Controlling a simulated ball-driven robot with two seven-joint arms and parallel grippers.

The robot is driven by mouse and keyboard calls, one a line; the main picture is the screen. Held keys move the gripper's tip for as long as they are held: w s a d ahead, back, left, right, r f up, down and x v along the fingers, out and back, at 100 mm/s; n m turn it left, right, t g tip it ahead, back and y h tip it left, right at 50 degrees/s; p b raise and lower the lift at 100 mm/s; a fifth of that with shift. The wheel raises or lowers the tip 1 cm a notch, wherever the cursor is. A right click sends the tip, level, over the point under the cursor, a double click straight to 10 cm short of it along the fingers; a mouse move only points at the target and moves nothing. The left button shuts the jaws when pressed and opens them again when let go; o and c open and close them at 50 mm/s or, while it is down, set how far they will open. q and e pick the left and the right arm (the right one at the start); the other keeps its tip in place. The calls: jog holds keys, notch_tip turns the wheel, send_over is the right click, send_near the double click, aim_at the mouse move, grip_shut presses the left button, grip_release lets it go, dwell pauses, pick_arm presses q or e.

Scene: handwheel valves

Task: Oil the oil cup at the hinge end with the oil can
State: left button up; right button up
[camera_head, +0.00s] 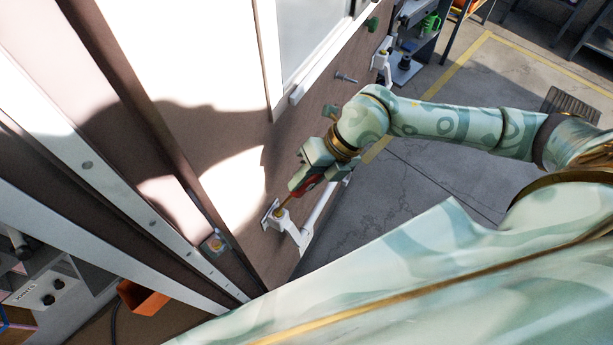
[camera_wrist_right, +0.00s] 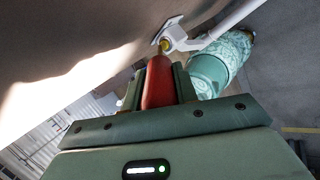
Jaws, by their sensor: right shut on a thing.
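My right gripper (camera_head: 313,178) is shut on a red oil can (camera_head: 312,185), which also shows between the fingers in the right wrist view (camera_wrist_right: 159,84). The can's thin brass spout (camera_head: 289,203) points down and left to a white bracket (camera_head: 284,221) on the lower part of the brown door panel. A small brass oil cup (camera_wrist_right: 165,46) sits at this bracket in the right wrist view. The spout's tip is at or very near the cup; I cannot tell if they touch. My left gripper is not in view.
A white bar (camera_head: 322,208) runs from the bracket along the panel. A metal handle (camera_head: 346,78) sticks out of the panel. An orange bin (camera_head: 143,298) is at lower left.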

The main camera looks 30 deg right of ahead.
jog(key=shift+f, duration=0.4)
jog(key=shift+r, duration=0.1)
dwell(0.6)
notch_tip(320, 180, up, 7)
jog(key=p, duration=0.5)
dwell(0.3)
